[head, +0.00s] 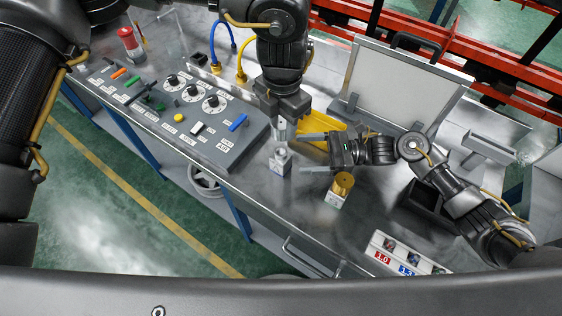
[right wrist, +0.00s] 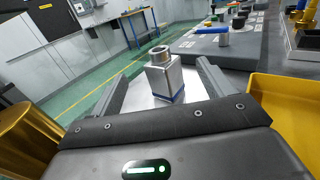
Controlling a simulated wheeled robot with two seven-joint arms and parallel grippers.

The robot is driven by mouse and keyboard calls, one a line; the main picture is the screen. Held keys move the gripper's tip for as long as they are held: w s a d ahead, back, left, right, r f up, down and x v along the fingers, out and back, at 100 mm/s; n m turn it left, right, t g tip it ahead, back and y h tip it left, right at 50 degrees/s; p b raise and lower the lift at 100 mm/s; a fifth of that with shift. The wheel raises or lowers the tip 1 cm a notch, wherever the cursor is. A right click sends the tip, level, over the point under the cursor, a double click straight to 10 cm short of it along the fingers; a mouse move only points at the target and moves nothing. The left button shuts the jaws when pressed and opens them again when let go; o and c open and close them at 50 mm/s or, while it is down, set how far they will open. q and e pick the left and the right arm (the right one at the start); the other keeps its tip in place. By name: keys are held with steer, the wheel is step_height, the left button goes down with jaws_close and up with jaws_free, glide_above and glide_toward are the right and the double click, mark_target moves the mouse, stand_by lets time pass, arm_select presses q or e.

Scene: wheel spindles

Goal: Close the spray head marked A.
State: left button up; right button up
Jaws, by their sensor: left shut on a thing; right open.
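A square silver block with a round open neck (head: 280,162) stands upright on the bench; it also shows in the right wrist view (right wrist: 165,80), with a blue band near its base. My left gripper (head: 283,128) points down just above it, shut on a small pale part that its fingers mostly hide. My right gripper (head: 314,152) is open, its fingers pointing left toward the block. In the right wrist view the fingers (right wrist: 160,88) stand on either side of the block, apart from it. I cannot read a mark A on anything.
A brass cylinder on a pale labelled base (head: 343,184) stands close to my right gripper. A yellow tray (head: 326,126) lies behind. A control panel (head: 222,147) with knobs and switches is at left. A numbered holder (head: 407,257) is near the front edge.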

steer(key=a, duration=0.7)
steer(key=shift+s+a, duration=0.15)
steer(key=shift+c, duration=0.4)
steer(key=c, duration=1.3)
arm_select(q)
glide_above(282, 154)
steer(key=shift+f, duration=2.5)
steer(key=shift+f, duration=0.85)
steer(key=shift+f, duration=0.5)
